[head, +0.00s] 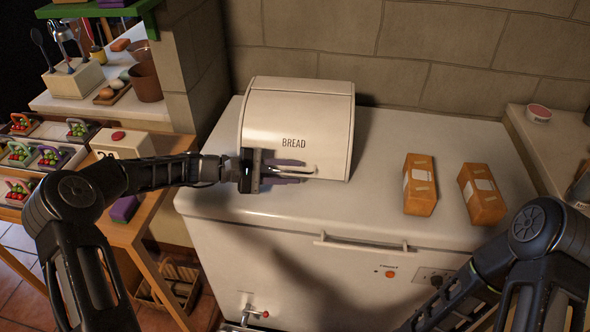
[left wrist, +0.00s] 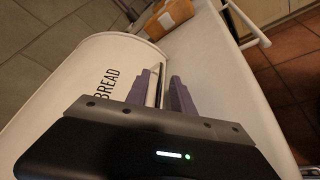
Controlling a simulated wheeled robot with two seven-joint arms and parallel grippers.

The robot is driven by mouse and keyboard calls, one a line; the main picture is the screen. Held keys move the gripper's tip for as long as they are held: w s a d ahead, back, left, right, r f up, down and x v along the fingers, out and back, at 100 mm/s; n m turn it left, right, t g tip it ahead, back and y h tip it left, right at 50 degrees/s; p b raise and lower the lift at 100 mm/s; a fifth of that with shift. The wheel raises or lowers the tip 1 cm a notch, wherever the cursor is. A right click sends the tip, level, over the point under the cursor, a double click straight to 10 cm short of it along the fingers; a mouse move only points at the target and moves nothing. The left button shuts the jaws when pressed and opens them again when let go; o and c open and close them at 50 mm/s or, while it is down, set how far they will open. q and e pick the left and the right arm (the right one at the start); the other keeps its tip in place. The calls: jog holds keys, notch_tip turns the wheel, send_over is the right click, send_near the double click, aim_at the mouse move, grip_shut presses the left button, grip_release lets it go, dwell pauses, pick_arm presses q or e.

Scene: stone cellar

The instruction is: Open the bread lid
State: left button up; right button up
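The white bread bin (head: 293,112) stands on the white chest freezer with its front lid down and "BREAD" printed on it. Its pale bar handle (head: 308,170) is low on the lid. My left gripper (head: 288,171) reaches in from the left, its fingers above and below the handle. In the left wrist view the handle (left wrist: 154,85) lies between the two purple fingers (left wrist: 162,92), with a gap on one side, beside the lid (left wrist: 85,85). The fingers look open around it. My right arm shows at lower right, but its gripper is out of view.
Two orange-brown wrapped loaves (head: 420,185) (head: 482,194) lie on the freezer top (head: 375,215) right of the bin. A stone wall (head: 430,55) is behind. A wooden table (head: 160,215) with small baskets stands left.

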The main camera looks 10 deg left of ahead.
pick_arm(q)
jog(key=shift+x, duration=0.85)
jog(key=shift+a, duration=0.1)
grip_shut()
dwell(0.7)
